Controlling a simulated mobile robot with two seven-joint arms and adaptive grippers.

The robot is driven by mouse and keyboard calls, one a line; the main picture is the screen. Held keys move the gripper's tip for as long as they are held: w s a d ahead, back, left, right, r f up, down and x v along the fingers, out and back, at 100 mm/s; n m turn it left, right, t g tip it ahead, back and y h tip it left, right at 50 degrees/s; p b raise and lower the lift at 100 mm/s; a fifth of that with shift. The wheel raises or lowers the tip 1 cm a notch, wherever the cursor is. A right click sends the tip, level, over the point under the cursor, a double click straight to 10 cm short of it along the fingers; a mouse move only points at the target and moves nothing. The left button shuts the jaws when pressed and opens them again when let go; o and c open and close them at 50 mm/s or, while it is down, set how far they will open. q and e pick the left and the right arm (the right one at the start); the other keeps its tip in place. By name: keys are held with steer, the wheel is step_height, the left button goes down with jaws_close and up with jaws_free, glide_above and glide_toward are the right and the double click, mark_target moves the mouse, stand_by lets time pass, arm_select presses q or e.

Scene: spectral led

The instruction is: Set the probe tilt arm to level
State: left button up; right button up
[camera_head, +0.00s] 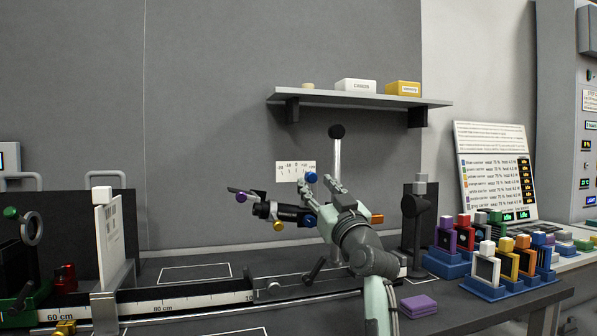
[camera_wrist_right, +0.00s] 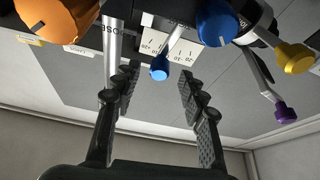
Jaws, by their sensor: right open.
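The probe assembly (camera_head: 287,212) is a dark cylinder on a stand with coloured knobs, at the middle of the head view. A small lever with a blue ball end (camera_head: 311,177) stands near the tilt scale card (camera_head: 288,171). In the right wrist view the blue ball (camera_wrist_right: 158,73) on its thin silver stem appears between the fingertips, in front of the scale card (camera_wrist_right: 158,45). My right gripper (camera_head: 319,185) is open around or just short of the ball; I cannot tell whether it touches. The lever's exact reading is unclear. My left gripper is out of view.
A purple knob (camera_head: 241,197), yellow knob (camera_head: 278,227) and orange knob (camera_head: 377,218) are close by. A tall post with a black top (camera_head: 337,132) rises behind my gripper. A shelf (camera_head: 360,98) hangs above. Coloured filter holders (camera_head: 486,270) stand at right.

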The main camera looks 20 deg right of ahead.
mark_target(309, 172)
steer(key=shift+w+a+r, duration=0.1)
steer(key=shift+w+r, duration=0.15)
steer(key=shift+w, duration=0.05)
steer(key=x, duration=0.5)
steer(key=shift+w+r+p, duration=0.25)
steer(key=shift+p, duration=0.1)
steer(key=shift+w+r, duration=0.1)
steer(key=shift+w, duration=0.3)
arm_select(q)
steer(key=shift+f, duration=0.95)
arm_select(e)
steer(key=shift+c, duration=0.4)
jaws_close()
